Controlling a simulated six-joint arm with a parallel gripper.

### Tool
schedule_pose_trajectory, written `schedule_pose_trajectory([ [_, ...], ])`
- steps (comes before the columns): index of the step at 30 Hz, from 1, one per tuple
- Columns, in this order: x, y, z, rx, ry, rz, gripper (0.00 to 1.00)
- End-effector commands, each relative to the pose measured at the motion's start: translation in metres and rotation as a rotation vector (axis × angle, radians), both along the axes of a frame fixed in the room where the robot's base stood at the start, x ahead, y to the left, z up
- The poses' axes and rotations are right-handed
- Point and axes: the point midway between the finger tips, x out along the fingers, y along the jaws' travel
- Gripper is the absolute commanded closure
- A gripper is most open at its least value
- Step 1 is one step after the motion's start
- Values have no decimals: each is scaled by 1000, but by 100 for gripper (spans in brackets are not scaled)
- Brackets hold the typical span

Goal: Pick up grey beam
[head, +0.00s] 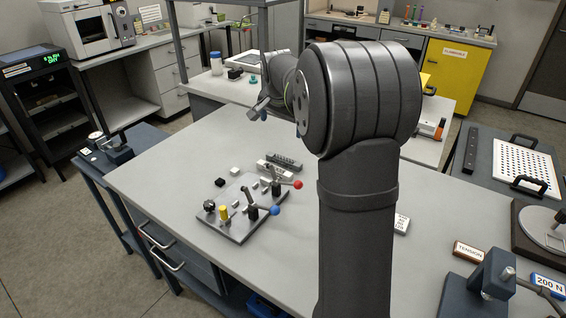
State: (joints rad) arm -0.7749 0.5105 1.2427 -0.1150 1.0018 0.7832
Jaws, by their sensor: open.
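The grey beam (284,161) looks like a dark, bar-shaped piece with a row of openings. It lies on the light grey bench (150,179), just behind the fixture plate. My gripper (257,113) is beyond the beam, in the upper middle of the head view, raised and apart from it. It is open, with nothing visible between its fingers. The gripper is small in this view, and my arm hides part of the bench to the right of the beam.
A white bar (272,172) lies close in front of the beam. A black block (220,182) and white block (234,170) sit nearby. The bench's left side is clear.

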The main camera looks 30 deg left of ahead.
Motion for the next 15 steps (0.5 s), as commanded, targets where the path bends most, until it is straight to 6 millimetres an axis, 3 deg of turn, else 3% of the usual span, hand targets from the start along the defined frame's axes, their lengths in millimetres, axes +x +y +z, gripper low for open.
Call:
schedule_pose_trajectory([
  [6,-8,-4,21,0,0,0,0],
  [15,-9,-5,23,-1,1,0,2],
])
